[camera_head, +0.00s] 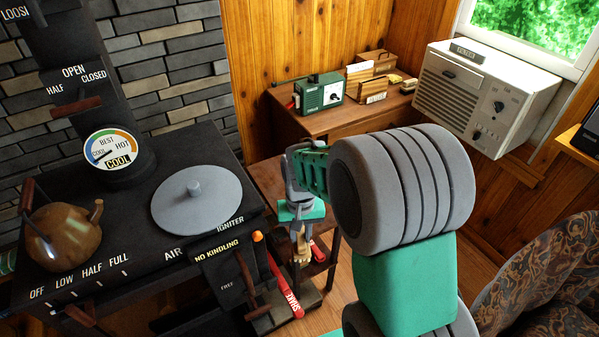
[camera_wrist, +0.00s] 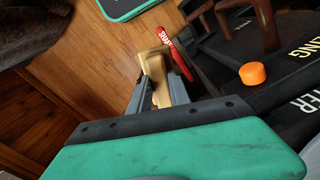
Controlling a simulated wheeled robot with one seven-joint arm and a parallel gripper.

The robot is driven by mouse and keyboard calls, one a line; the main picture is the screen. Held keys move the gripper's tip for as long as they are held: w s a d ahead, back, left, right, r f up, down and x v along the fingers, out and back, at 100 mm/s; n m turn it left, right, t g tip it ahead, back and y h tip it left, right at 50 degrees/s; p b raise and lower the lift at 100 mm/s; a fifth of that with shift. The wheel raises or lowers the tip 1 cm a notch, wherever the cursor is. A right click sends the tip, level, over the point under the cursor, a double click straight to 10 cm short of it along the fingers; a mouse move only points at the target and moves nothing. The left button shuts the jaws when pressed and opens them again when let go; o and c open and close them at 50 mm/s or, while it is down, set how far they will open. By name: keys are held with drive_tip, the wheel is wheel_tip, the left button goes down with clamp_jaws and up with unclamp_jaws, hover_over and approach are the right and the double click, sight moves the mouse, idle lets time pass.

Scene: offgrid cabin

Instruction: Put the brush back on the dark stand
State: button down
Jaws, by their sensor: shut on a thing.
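My gripper (camera_head: 301,226) points down beside the stove's right front corner. It is shut on the brush (camera_head: 302,250), a small tan piece hanging below the fingers. In the wrist view the brush (camera_wrist: 155,66) sits between the two grey fingers, with wooden floor behind it.
The black stove (camera_head: 130,262) fills the left, with a red SHAKE handle (camera_head: 286,288) and an orange knob (camera_head: 257,236) close to the gripper. A desk (camera_head: 322,121) with a green radio (camera_head: 319,94) stands behind. A patterned armchair (camera_head: 548,290) is at right.

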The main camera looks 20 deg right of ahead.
drive_tip(key=w+d+m+b, duration=0.1)
drive_tip(key=w+d+m, duration=0.4)
drive_tip(key=w, duration=0.4)
drive_tip(key=w+d+r+m, duration=0.1)
drive_tip(key=w+d+m, duration=0.5)
drive_tip(key=w, duration=0.3)
drive_tip(key=shift+w+m+b, duration=0.25)
drive_tip(key=shift+m+b, duration=0.15)
drive_tip(key=shift+m, duration=0.4)
drive_tip(key=shift+a+r, duration=0.1)
drive_tip(key=shift+a, duration=0.05)
drive_tip(key=shift+f+b, duration=3.5)
drive_tip(key=shift+f, duration=3.35)
drive_tip(key=shift+f, duration=0.25)
drive_tip(key=c, duration=1.1)
unclamp_jaws()
drive_tip(key=shift+c, duration=0.2)
